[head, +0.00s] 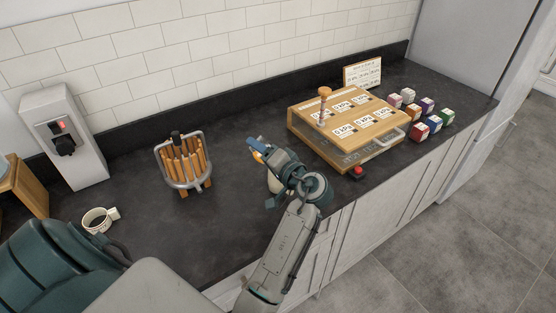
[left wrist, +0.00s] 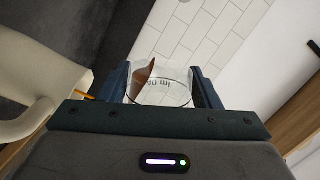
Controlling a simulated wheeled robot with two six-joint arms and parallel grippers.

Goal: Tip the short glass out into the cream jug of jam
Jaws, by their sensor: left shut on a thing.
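My left gripper (head: 256,150) is shut on the short glass (left wrist: 165,90), which shows clear between the fingers in the left wrist view. The glass has printed marks and is tilted, with something brown (left wrist: 142,80) lying along its left side. A cream jug (head: 273,184) stands on the counter just below the gripper, mostly hidden by it in the head view. In the left wrist view the cream jug (left wrist: 22,90) with its handle is at the left, beside the glass. The jug's inside is hidden. My right gripper is not in view.
A cream mug (head: 97,220) with dark contents is at the left. A wooden box (head: 345,125) with labels, a red button (head: 357,173) and several coloured cubes (head: 421,131) are at the right. Counter between is clear.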

